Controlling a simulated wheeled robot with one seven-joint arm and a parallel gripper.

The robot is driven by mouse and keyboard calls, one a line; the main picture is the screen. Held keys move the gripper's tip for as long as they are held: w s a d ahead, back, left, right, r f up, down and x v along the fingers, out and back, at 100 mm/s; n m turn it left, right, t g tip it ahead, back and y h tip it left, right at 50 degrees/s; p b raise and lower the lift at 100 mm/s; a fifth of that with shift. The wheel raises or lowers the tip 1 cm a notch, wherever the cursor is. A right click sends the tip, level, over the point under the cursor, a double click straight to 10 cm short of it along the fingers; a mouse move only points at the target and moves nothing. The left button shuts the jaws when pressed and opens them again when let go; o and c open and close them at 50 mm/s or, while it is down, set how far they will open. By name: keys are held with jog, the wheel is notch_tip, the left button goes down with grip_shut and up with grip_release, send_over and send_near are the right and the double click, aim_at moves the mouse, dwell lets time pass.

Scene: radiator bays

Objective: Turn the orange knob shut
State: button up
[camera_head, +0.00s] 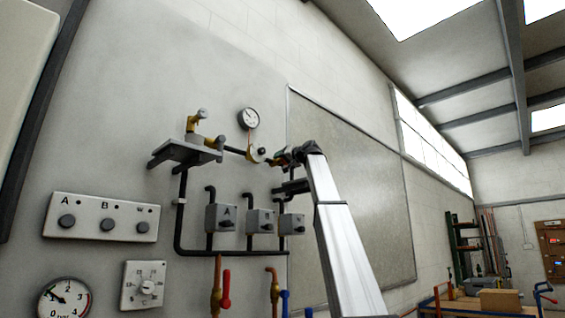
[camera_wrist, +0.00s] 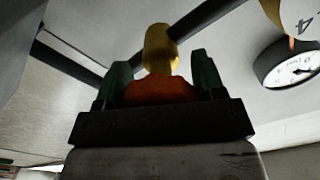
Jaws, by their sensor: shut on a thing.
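The orange knob (camera_wrist: 160,92) shows in the wrist view between the two green fingers of my gripper (camera_wrist: 160,80). The fingers are shut on it, one on each side. A brass valve body (camera_wrist: 160,48) rises just beyond the knob and joins a dark pipe. In the head view my gripper (camera_head: 280,158) is at the upper pipe, right of the round gauge, at the end of my raised arm. The knob is mostly hidden there by my gripper, and its turn angle cannot be told.
A round gauge (camera_head: 249,118) is on the wall close to my gripper; it also shows in the wrist view (camera_wrist: 290,64). A brass valve on a shelf (camera_head: 185,152) stands to the left. Grey boxes (camera_head: 221,218), red and blue handled valves and a button panel (camera_head: 101,217) are lower.

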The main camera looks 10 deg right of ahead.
jog(key=m, duration=0.4)
jog(key=shift+m, duration=0.4)
jog(key=m, duration=0.4)
jog(key=shift+r+m, duration=0.1)
jog(key=shift+m, duration=0.2)
jog(key=m, duration=0.3)
jog(key=shift+m, duration=0.3)
jog(key=m, duration=0.4)
jog(key=shift+r, duration=0.1)
jog(key=m, duration=0.9)
jog(key=shift+m, duration=0.3)
jog(key=m, duration=0.4)
jog(key=shift+d, duration=0.1)
jog(key=shift+w+m, duration=0.1)
jog(key=shift+m, duration=2.1)
